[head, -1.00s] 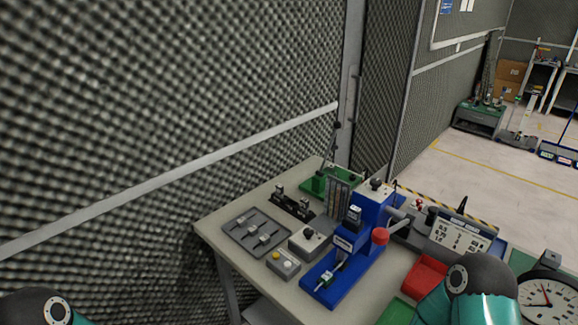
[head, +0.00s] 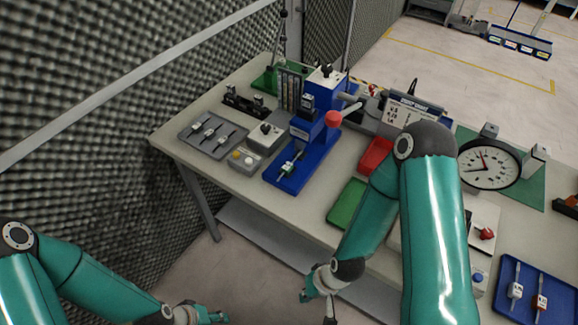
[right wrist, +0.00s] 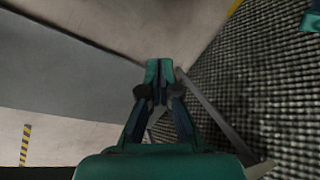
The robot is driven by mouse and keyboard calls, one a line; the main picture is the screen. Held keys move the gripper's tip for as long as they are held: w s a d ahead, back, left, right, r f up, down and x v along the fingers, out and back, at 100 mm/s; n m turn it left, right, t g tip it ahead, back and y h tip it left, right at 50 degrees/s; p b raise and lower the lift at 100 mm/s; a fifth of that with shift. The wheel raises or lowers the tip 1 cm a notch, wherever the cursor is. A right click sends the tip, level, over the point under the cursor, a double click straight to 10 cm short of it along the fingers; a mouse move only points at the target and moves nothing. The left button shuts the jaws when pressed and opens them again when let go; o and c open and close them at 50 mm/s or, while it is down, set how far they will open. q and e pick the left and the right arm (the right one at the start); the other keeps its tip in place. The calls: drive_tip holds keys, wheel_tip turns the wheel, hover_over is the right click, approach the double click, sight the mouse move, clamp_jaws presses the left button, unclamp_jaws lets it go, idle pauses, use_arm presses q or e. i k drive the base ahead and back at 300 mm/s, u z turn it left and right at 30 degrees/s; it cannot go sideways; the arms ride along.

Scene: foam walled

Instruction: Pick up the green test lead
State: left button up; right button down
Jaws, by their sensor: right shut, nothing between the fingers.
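A small lead-like piece with a green and white body (head: 289,169) lies on the blue base of the press-like fixture (head: 318,150); I cannot be sure it is the green test lead. Several similar slim pieces (head: 208,130) lie in the grey tray (head: 186,137), their colours too small to tell. My right gripper (head: 318,306) is below the bench's front edge, well away from these pieces. It is shut and empty, and its fingertips meet in the right wrist view (right wrist: 158,68). My left gripper (head: 212,316) is low at the bottom edge, and its jaws are unclear.
The bench (head: 172,139) has a green tray (head: 347,205), a red tray (head: 375,156), a round dial (head: 489,165) and a blue tray (head: 510,268) holding two slim pieces. The foam wall (head: 90,150) is at the left. Open floor shows in front of the bench.

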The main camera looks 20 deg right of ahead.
sight(288, 167)
drive_tip(key=z, duration=0.45)
drive_tip(key=k, duration=1.45)
drive_tip(key=u, duration=0.5)
drive_tip(key=i, duration=1)
